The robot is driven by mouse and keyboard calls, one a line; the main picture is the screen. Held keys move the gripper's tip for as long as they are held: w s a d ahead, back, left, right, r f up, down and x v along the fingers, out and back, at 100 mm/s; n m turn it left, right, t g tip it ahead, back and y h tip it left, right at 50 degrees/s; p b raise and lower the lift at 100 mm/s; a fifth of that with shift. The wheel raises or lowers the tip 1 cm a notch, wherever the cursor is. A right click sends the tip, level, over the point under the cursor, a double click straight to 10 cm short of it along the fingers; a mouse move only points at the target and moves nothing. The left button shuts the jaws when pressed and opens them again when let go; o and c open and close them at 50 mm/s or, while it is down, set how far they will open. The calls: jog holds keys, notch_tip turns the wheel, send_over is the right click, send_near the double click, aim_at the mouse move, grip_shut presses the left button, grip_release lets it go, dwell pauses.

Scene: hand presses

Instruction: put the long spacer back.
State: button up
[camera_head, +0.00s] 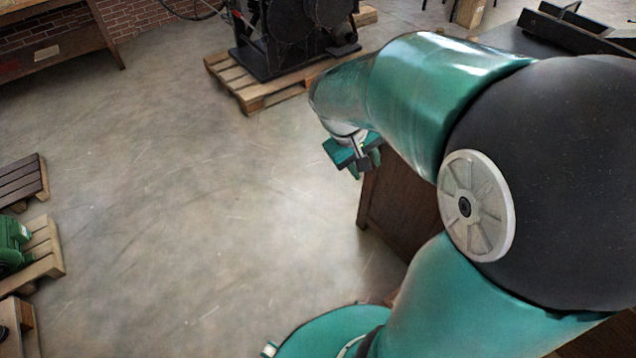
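My gripper (362,168) shows small and partly hidden beyond my own green arm, near the middle of the view. It hangs over the left edge of a dark wooden cabinet or bench side (395,208), and I cannot tell how far it is from it. The fingers are too small and too covered to tell whether they are open or shut, or whether they hold anything. I cannot make out a long spacer anywhere in this view. My arm covers much of the right side.
A black machine (290,35) stands on a wooden pallet (248,94) at the back. More pallets (45,245) line the left edge, one with a green machine (12,240). A dark tabletop (535,42) with a black frame (570,28) is at the upper right. The middle floor is clear.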

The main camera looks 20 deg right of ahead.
jog(key=s+a+r+t+y, duration=0.2)
jog(key=s+a+r+t, duration=0.1)
jog(key=a, duration=0.4)
jog(key=s+a+r+t+y, duration=0.2)
jog(key=s+a+r+t, duration=0.1)
jog(key=s+a+r, duration=0.2)
jog(key=a+r, duration=0.1)
jog(key=a, duration=0.1)
jog(key=shift+s+a+r, duration=0.3)
jog(key=shift+s+r, duration=0.1)
jog(key=shift+d, duration=0.1)
